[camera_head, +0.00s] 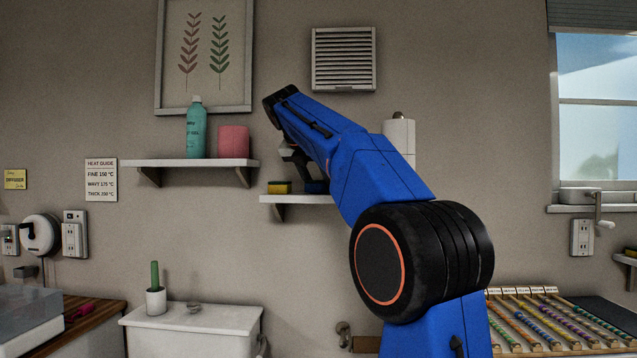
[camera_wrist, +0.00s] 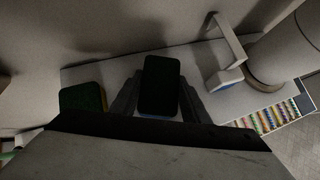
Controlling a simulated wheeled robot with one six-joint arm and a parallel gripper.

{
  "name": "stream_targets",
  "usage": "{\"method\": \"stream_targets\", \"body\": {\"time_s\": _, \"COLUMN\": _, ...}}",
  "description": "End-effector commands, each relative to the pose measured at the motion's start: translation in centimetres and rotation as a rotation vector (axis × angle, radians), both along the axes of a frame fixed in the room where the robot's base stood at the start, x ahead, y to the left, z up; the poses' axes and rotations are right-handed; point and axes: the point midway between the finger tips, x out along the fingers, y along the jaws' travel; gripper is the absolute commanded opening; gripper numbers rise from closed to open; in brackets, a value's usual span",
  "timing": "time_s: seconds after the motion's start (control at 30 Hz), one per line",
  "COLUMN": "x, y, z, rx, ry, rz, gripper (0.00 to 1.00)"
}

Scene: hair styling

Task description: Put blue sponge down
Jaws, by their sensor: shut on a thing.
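My gripper (camera_wrist: 160,98) is shut on the blue sponge (camera_wrist: 160,84), whose dark top faces the wrist camera between the two fingers. In the head view the blue sponge (camera_head: 316,187) shows as a dark blue block at the level of the small white shelf (camera_head: 300,200), partly hidden by my arm. The sponge is over the shelf; I cannot tell whether it touches the surface. A yellow sponge with a dark green top (camera_head: 279,187) lies on the shelf to its left, with a gap between them. It also shows in the wrist view (camera_wrist: 83,97).
A white paper roll (camera_head: 399,138) stands right of my arm. A white bracket-shaped object with a blue part (camera_wrist: 228,75) is close right of the gripper. A higher shelf (camera_head: 190,163) holds a teal bottle (camera_head: 196,130) and a pink container (camera_head: 233,142).

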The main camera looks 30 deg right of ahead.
Motion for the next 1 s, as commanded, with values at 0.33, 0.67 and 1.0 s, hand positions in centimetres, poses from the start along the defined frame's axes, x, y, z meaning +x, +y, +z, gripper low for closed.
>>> {"method": "stream_targets", "body": {"time_s": 0.33, "x": 0.0, "y": 0.0, "z": -0.3, "rx": 0.0, "ry": 0.0, "rz": 0.0, "gripper": 0.18}}
{"method": "stream_targets", "body": {"time_s": 0.67, "x": 0.1, "y": 0.0, "z": -0.3, "rx": 0.0, "ry": 0.0, "rz": 0.0, "gripper": 0.6}}
{"method": "stream_targets", "body": {"time_s": 1.0, "x": -0.5, "y": 1.1, "z": 1.2, "rx": 0.0, "ry": -0.002, "rz": 0.003, "gripper": 0.6}}
